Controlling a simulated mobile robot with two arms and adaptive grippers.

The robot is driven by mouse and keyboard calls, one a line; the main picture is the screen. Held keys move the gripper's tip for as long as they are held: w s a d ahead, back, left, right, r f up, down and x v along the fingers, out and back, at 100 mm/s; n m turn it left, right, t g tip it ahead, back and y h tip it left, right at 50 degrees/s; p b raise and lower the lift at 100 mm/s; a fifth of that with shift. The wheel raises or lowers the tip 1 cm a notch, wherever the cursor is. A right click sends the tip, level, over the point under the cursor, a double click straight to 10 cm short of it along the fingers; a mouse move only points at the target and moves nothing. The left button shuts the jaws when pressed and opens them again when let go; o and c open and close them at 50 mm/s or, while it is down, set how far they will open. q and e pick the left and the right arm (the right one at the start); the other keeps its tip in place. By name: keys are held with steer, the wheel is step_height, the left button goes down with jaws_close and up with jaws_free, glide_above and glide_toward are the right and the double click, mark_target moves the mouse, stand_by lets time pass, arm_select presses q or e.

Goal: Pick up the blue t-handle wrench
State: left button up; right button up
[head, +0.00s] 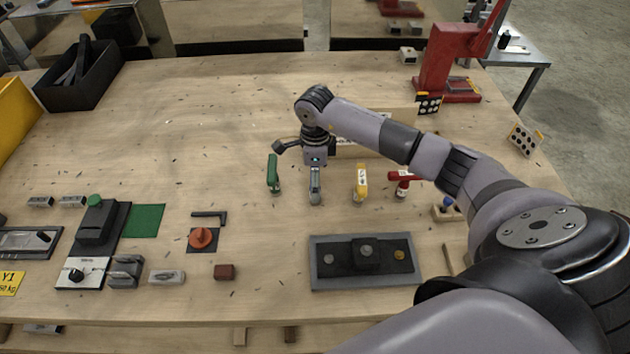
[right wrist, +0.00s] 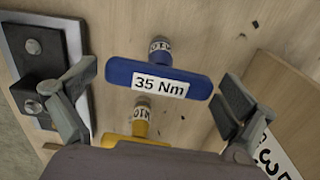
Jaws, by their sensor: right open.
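The blue t-handle wrench (right wrist: 158,78) shows in the right wrist view, its bar labelled "35 Nm" and lying across the space between my fingers. My right gripper (right wrist: 155,97) is open, with one finger beyond each end of the bar and a visible gap at both ends. In the head view my right gripper (head: 315,184) points down between the green and yellow t-handles and hides most of the blue wrench. The yellow t-handle wrench (head: 360,183) is just to the right; part of it shows low in the wrist view (right wrist: 141,122). My left gripper is not in view.
A green t-handle (head: 273,173) stands to the left and a red one (head: 402,179) to the right. A grey tray (head: 318,283) lies in front. A red press (head: 445,65) stands at the back right. The table's back left middle is clear.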

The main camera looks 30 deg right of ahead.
steer(key=shift+c, duration=0.4)
steer(key=c, duration=1.5)
